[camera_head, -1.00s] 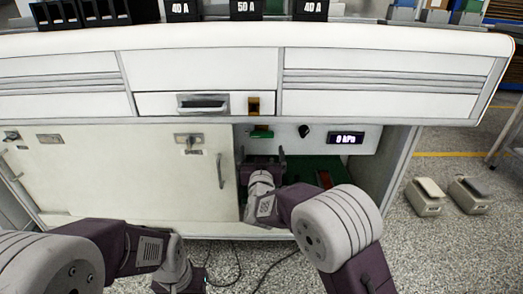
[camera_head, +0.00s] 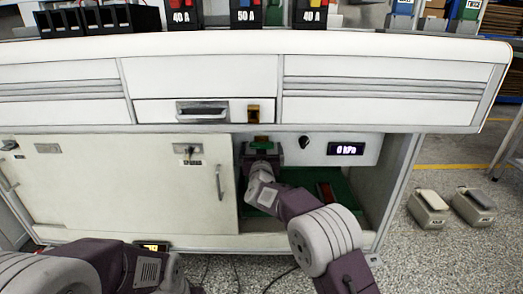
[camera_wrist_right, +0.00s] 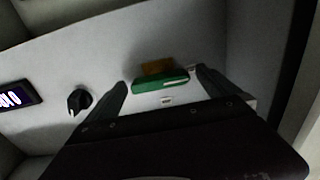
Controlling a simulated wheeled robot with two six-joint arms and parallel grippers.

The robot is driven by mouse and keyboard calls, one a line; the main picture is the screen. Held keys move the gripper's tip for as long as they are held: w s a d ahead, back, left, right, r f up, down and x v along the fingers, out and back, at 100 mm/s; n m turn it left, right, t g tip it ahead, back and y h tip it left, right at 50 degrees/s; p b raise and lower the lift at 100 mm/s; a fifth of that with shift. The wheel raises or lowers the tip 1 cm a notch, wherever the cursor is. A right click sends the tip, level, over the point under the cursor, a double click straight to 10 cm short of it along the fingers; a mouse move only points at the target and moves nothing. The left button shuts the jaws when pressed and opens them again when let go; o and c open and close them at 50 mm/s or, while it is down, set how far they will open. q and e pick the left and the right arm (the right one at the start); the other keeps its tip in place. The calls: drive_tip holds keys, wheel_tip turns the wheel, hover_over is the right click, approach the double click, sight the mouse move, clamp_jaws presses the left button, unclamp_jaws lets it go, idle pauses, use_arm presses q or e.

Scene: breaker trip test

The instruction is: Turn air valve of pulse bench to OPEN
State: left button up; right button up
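The green valve handle (camera_head: 261,143) is on the pale panel in the open bay under the bench. In the right wrist view the green handle (camera_wrist_right: 160,81) lies nearly level, with an orange-brown piece behind it and a small white label below. My right gripper (camera_head: 262,150) is in front of the handle, partly hiding it. In the wrist view its two fingers (camera_wrist_right: 161,80) are apart, one on each side of the handle; I cannot tell whether they touch it. The pressure display (camera_head: 347,149) reads 0 kPa. My left arm is at the lower left, its gripper out of view.
A black knob (camera_head: 304,143) sits between the handle and display. A closed cabinet door (camera_head: 120,190) borders the bay on the left. A drawer (camera_head: 190,111) and the bench top (camera_head: 260,48) are above. Two pedals (camera_head: 428,208) stand on the floor at right.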

drive_tip(key=c, duration=1.3)
drive_tip(key=shift+m, duration=0.4)
drive_tip(key=shift+f+m+b, duration=0.1)
drive_tip(key=shift+m+b, duration=0.95)
drive_tip(key=shift+m, duration=7.65)
drive_tip(key=o, duration=1.4)
drive_tip(key=shift+c, duration=0.2)
